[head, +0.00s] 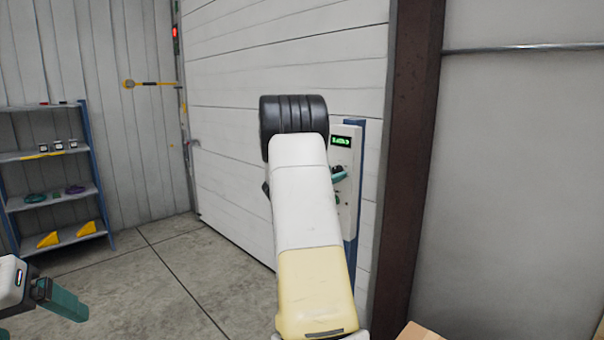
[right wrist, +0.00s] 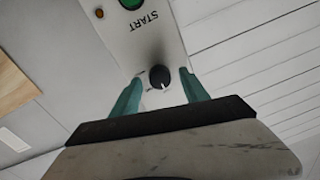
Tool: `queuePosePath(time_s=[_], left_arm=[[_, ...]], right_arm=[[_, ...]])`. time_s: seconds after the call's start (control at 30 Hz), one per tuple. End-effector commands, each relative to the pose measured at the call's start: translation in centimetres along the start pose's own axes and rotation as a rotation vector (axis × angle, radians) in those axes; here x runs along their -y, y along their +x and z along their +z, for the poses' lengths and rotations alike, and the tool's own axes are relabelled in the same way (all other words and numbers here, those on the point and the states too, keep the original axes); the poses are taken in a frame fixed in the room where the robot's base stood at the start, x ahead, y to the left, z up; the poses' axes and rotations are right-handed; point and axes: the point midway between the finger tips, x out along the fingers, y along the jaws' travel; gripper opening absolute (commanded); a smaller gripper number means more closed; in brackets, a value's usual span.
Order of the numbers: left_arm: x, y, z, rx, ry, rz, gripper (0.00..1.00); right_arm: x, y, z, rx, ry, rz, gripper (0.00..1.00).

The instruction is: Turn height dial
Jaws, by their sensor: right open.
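The height dial (right wrist: 160,77) is a small black round knob with a white mark, on the pale control panel (right wrist: 122,42) in the right wrist view. My right gripper (right wrist: 160,88) is open, with one teal finger on each side of the dial. I cannot tell whether either finger touches it. In the head view the control panel (head: 345,150) is partly hidden behind my right arm, and the right gripper's teal finger shows at its face. My left gripper (head: 35,312) is at the lower left, cut off by the frame and far from the panel.
The panel has a green display (head: 341,141), a green button (right wrist: 131,3) by the word START, and an amber light (right wrist: 99,13). A brown steel column (head: 408,140) stands to its right. A blue shelf (head: 54,191) stands far left. Open concrete floor lies between.

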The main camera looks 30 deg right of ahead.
Motion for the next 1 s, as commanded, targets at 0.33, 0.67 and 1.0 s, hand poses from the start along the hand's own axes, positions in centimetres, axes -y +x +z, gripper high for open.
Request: queuePosePath(time_s=[0.33, 0.67, 1.0], left_arm=[[0.00, 0.00, 0.00, 0.000, 0.000, 0.000, 0.85], [0.00, 0.00, 0.00, 0.000, 0.000, 0.000, 0.85], [0.00, 0.00, 0.00, 0.000, 0.000, 0.000, 0.85]], right_arm=[[-0.02, 0.33, -0.01, 0.000, 0.000, 0.000, 0.45], [0.00, 0.30, -0.01, 0.000, 0.000, -0.001, 0.00], [0.01, 0.29, 0.02, -0.004, 0.077, -0.002, 0.00]])
